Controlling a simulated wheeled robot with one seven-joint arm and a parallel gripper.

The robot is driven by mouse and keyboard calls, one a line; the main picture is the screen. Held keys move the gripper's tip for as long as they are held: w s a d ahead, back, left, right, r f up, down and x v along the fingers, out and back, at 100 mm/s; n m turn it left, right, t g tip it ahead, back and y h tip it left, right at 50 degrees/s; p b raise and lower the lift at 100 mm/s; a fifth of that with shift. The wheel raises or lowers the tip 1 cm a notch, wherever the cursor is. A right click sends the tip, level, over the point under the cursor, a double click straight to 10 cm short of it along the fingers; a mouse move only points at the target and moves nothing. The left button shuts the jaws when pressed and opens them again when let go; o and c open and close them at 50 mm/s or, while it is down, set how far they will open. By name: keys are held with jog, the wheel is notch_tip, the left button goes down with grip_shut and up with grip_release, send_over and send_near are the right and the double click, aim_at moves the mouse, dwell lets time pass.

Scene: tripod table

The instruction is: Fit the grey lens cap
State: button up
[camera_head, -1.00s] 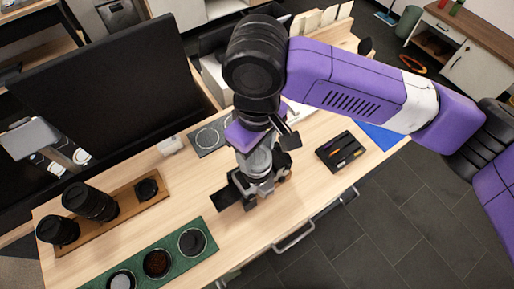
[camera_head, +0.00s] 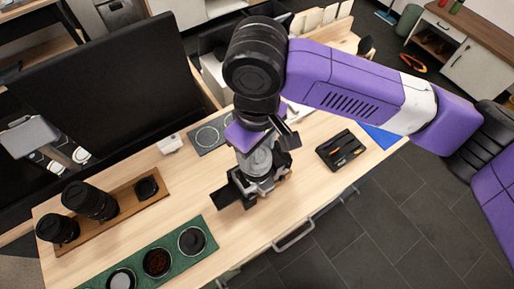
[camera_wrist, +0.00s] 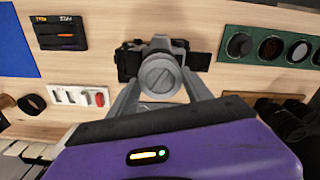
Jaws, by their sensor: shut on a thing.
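The grey lens cap (camera_wrist: 159,76) is a round disc with a line across its face, in the middle of the wrist view. My gripper (camera_wrist: 161,84) is shut on it, one finger on each side. Directly beyond the cap is a dark camera (camera_wrist: 178,45) with grey parts, standing on the table. The cap overlaps the camera's front, and I cannot tell whether it is seated on the lens or just short of it. In the head view my gripper (camera_head: 262,160) points down at the camera (camera_head: 228,196) and hides most of it and the cap.
A green tray (camera_head: 211,251) with several round pieces lies at the front left. A wooden board (camera_head: 120,212) with black lenses is behind it, near a large dark screen (camera_head: 120,90). A black tray (camera_head: 341,150) lies to the right. Bare table (camera_head: 190,185) lies left of the camera.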

jog(key=shift+f, duration=0.1)
jog(key=o, duration=1.9)
notch_tip(320, 180, up, 5)
jog(key=p, duration=0.4)
jog(key=shift+f+p, duration=0.1)
jog(key=shift+p, duration=0.25)
jog(key=shift+r, duration=1.15)
